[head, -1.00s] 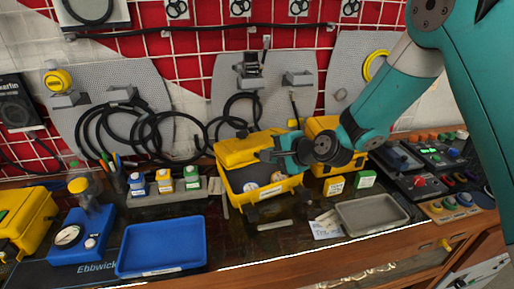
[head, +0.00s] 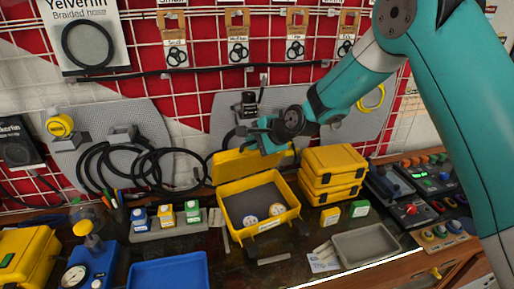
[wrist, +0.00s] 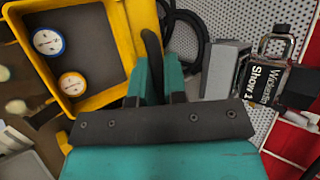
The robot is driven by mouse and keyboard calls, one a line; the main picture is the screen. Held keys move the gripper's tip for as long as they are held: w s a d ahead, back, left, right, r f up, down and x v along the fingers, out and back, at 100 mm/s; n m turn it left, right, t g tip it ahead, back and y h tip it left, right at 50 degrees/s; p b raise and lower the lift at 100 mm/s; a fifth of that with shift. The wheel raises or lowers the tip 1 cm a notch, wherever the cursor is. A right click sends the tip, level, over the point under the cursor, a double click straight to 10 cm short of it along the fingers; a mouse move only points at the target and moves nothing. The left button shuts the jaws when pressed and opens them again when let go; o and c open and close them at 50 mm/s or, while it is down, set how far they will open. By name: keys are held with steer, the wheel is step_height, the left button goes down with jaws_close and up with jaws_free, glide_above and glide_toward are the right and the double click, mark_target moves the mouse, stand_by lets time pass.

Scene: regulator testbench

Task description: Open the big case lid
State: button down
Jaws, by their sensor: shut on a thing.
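The big yellow case (head: 290,221) stands open on the bench, and two round gauges lie on its dark floor. Its yellow lid (head: 232,165) is raised, standing steeply at the back of the case. My gripper (head: 262,136) is at the lid's upper edge, shut on the lid. In the wrist view, the case (wrist: 88,102) is at the upper left with the white-faced gauges inside. There, my gripper (wrist: 158,72) has a dark curved piece between its fingers; the exact part gripped is hard to tell.
Stacked smaller yellow cases (head: 333,172) stand close on the right. A grey tray (head: 368,243) is at front right, a blue tray (head: 170,272) at front left. Small bottles (head: 165,214) stand left of the case. Black hoses (head: 140,165) hang behind.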

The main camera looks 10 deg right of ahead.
steer(key=shift+w+r, duration=0.25)
steer(key=shift+w, duration=0.15)
steer(key=shift+a, duration=0.25)
steer(key=c, duration=1.2)
jaws_free()
steer(key=shift+o, duration=0.2)
steer(key=shift+s+d+r, duration=0.1)
steer(key=shift+s+d, duration=0.05)
steer(key=shift+d, duration=0.1)
steer(key=b+v, duration=0.5)
steer(key=v, duration=1.2)
